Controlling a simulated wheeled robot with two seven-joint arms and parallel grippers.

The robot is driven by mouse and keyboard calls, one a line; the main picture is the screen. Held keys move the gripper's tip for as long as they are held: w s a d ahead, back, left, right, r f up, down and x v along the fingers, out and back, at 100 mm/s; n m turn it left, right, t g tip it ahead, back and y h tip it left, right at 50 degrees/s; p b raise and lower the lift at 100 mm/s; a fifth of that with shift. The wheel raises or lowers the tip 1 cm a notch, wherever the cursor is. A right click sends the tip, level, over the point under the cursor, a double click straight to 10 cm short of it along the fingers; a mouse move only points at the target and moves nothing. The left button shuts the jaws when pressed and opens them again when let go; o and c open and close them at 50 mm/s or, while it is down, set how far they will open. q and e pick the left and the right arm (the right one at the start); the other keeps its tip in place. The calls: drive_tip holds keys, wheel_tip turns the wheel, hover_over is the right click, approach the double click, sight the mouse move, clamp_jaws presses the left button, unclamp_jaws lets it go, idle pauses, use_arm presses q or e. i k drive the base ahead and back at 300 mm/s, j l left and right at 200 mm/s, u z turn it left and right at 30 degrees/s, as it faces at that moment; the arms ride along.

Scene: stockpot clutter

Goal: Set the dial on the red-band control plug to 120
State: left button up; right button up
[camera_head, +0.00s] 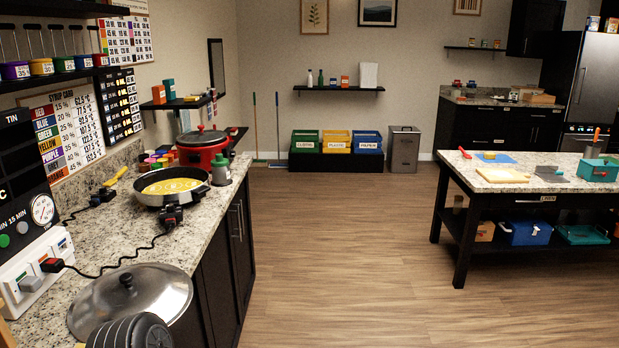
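A black control plug (171,214) sits at the near side of the electric skillet (170,187), on the left counter. Its dial marks and setting are too small to read, and I cannot make out a red band on it. A black cord runs from it along the counter towards a red-and-black plug (52,265) at the white outlet panel (36,271). Another small dark device (103,196) lies by the wall, left of the skillet; its band colour is unclear. Neither of my grippers shows in this view.
A metal lid (131,300) lies on the near counter. A dark ribbed object (130,333) covers part of it. A red pot (203,146) and a grey-green bottle (221,170) stand behind the skillet. The floor (340,260) right of the counter is clear.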

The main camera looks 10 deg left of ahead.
sight(169, 208)
drive_tip(key=i+u, duration=0.25)
drive_tip(key=u, duration=0.2)
drive_tip(key=i+l+u, duration=0.15)
drive_tip(key=u, duration=0.3)
drive_tip(key=i+l+u, duration=0.15)
drive_tip(key=i+l, duration=0.35)
drive_tip(key=i+l+u, duration=0.15)
drive_tip(key=i+l, duration=0.35)
drive_tip(key=i+l+u, duration=0.15)
drive_tip(key=i+l, duration=0.35)
drive_tip(key=l, duration=0.2)
drive_tip(key=i+l, duration=0.45)
drive_tip(key=l, duration=0.2)
